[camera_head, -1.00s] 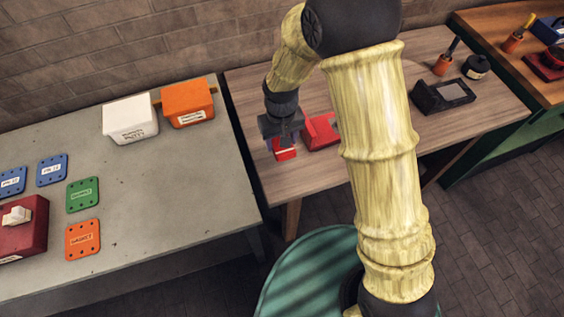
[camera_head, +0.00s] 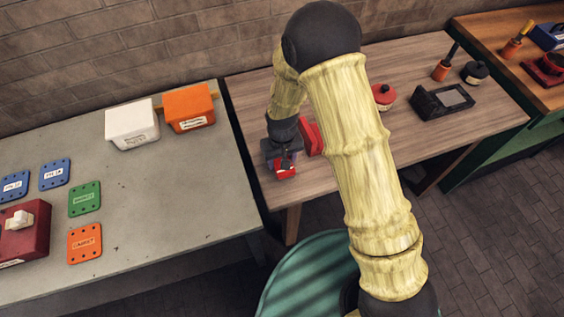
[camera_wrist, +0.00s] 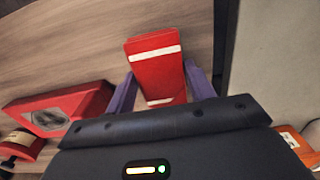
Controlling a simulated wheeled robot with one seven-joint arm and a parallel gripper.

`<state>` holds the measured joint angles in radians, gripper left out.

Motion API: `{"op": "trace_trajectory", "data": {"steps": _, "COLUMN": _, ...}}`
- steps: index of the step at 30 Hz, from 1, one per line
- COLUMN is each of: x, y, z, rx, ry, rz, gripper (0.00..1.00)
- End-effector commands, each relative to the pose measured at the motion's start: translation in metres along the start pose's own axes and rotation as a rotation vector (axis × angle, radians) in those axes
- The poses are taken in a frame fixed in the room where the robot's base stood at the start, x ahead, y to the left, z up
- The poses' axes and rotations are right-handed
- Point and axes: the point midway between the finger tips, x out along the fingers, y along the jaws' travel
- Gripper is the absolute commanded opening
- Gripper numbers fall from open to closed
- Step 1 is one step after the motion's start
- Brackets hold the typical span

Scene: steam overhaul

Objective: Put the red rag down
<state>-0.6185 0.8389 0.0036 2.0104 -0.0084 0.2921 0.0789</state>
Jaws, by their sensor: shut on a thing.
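The red rag (camera_wrist: 157,70) is a folded red block with white stripes, gripped between the purple fingers of my gripper (camera_wrist: 160,76) in the wrist view. In the head view the rag (camera_head: 286,174) shows just below my gripper (camera_head: 284,162), over the front left corner of the wooden table (camera_head: 330,181). My gripper is shut on it. I cannot tell whether the rag touches the tabletop.
A red box (camera_head: 310,140) stands close beside my gripper, partly behind my arm; it also shows in the wrist view (camera_wrist: 62,108). A red jar (camera_head: 383,95) and a black tray (camera_head: 442,100) stand farther right. The grey table (camera_head: 185,190) lies left across a gap.

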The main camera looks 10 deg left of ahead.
Motion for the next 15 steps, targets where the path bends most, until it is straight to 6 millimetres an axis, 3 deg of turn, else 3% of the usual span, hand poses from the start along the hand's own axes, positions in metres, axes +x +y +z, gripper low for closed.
{"op": "trace_trajectory", "data": {"steps": 6, "x": 0.025, "y": 0.000, "z": 0.000, "rx": 0.000, "ry": -0.001, "rz": 0.000, "gripper": 0.29}}
{"op": "trace_trajectory", "data": {"steps": 15, "x": 0.027, "y": 0.000, "z": 0.000, "rx": 0.000, "ry": 0.000, "rz": 0.000, "gripper": 0.29}}
